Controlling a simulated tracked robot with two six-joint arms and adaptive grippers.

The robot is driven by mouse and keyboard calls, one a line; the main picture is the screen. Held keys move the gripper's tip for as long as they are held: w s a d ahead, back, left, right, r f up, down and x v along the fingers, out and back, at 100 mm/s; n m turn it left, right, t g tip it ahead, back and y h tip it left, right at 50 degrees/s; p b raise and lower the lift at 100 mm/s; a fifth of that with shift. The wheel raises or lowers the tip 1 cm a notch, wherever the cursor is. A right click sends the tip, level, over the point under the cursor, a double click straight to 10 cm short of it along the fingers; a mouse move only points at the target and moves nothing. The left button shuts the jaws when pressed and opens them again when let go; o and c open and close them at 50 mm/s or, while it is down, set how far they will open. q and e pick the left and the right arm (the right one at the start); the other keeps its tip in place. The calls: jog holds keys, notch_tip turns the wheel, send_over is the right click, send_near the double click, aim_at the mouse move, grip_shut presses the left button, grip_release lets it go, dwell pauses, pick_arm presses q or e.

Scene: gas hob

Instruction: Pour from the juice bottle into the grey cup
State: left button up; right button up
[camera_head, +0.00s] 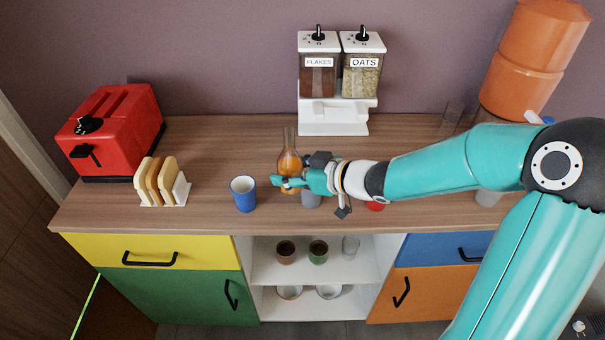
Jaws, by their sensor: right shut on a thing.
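The juice bottle (289,162) is a clear, narrow-necked bottle with orange juice in its round body. It looks upright over the middle of the counter; its base is hidden, so I cannot tell if it touches the wood. My right gripper (287,182) comes in from the right and is shut on the bottle's lower body. A grey cup (311,201) shows in part just below the gripper, mostly hidden by it. My left gripper is not in view.
A blue cup (244,195) stands left of the bottle. A toast rack (182,190) and red toaster (112,130) are further left. A FLAKES and OATS dispenser (333,117) stands behind. A red item (375,206) is partly under my arm. An orange water jug (530,60) is at the right.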

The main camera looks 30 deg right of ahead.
jog(key=d, duration=0.1)
jog(key=m+p, duration=0.1)
jog(key=s+d, duration=0.1)
jog(key=shift+d+r, duration=0.3)
jog(key=p, duration=0.1)
jog(key=a+m+p, duration=0.1)
jog(key=p, duration=0.1)
jog(key=shift+s+a+r+m, duration=0.25)
jog(key=shift+s+r+m, duration=0.05)
jog(key=shift+r, duration=0.1)
jog(key=shift+s+a+f+y, duration=0.2)
jog(key=shift+a+y, duration=0.1)
jog(key=shift+y, duration=0.2)
jog(key=shift+w+f, duration=0.1)
jog(key=shift+s+a+f+m+g+y+p, duration=0.35)
jog(key=shift+a+m+p, duration=0.4)
jog(key=shift+p, duration=0.35)
jog(key=shift+s+a+f+m+y, duration=0.15)
jog(key=shift+a+f+m, duration=0.1)
jog(key=shift+f, duration=0.3)
jog(key=shift+s+a+f+m+y, duration=0.1)
jog(key=shift+s+f+m, duration=0.1)
jog(key=shift+f, duration=0.35)
jog(key=shift+s+a+f+m, duration=0.1)
jog(key=shift+a+f+m, duration=0.3)
jog(key=shift+f, duration=0.2)
